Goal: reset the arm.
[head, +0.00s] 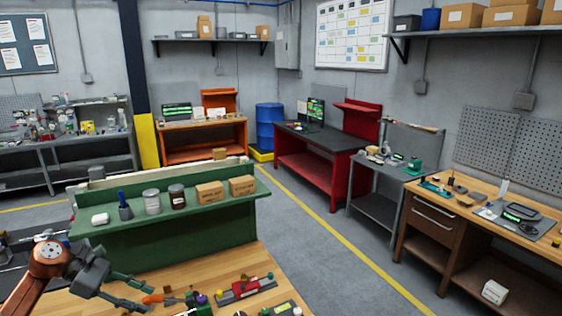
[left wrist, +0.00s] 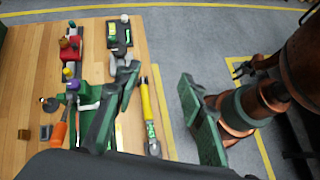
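My left gripper (head: 128,292) is over the left part of the wooden bench, with its fingers spread. In the left wrist view its green fingers (left wrist: 158,120) stand wide apart with nothing held between them. A green device with a purple knob (left wrist: 72,88) and an orange handle (left wrist: 58,133) lies left of the fingers; it also shows in the head view (head: 198,302). A red device on a dark base (head: 245,287) lies behind it. A yellow and green bar (left wrist: 148,112) lies between the fingers in the picture, below them. A copper-coloured arm with a small dark gripper (left wrist: 241,68) shows at right; its opening is unclear.
A dark tray with green parts (left wrist: 119,38) lies at the bench's far end. Small dark pieces (left wrist: 46,131) lie on the wood (left wrist: 22,90). A green shelf (head: 160,240) behind the bench bears jars and boxes. Floor with yellow lines (head: 320,250) is clear at right.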

